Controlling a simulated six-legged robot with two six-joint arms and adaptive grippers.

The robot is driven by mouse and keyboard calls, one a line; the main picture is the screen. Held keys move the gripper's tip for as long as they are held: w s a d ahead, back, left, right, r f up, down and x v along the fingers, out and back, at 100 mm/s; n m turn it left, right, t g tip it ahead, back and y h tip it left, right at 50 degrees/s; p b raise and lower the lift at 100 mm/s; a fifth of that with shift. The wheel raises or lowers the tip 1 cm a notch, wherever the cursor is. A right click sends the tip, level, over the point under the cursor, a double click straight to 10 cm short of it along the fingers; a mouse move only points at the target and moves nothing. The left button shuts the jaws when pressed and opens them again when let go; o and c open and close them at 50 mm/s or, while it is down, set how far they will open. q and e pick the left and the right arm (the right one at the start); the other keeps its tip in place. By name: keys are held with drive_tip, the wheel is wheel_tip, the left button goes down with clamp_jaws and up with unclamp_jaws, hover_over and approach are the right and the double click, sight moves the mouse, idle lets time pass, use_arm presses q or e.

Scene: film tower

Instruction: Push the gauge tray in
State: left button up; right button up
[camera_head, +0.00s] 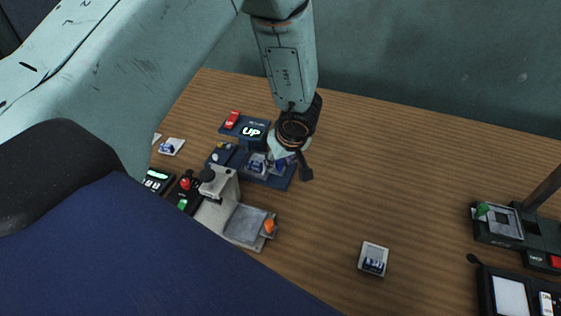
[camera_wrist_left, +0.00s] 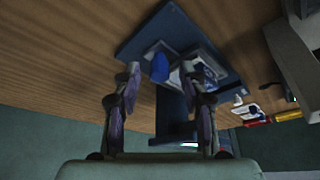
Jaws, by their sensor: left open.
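The gauge (camera_head: 218,190) is a beige block with a black knob on top, left of the middle of the table in the head view. Its grey tray (camera_head: 245,224) sticks out toward the lower right, with an orange knob (camera_head: 269,226) at its outer end. My left gripper (camera_head: 290,162) is open, above and behind the gauge, over a blue stand with a slide. In the left wrist view its two fingers (camera_wrist_left: 160,80) are apart, with the blue stand beyond them. A grey block at the right edge there may be the gauge. My right gripper is not in view.
The blue stand (camera_head: 282,182) has a blue knob and an UP sign (camera_head: 254,132). A loose slide (camera_head: 373,259) lies right of the gauge. Dark devices (camera_head: 520,230) stand at the far right. A green wall (camera_head: 430,65) rises behind.

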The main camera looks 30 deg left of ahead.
use_arm(q)
clamp_jaws()
idle(0.4)
idle(0.4)
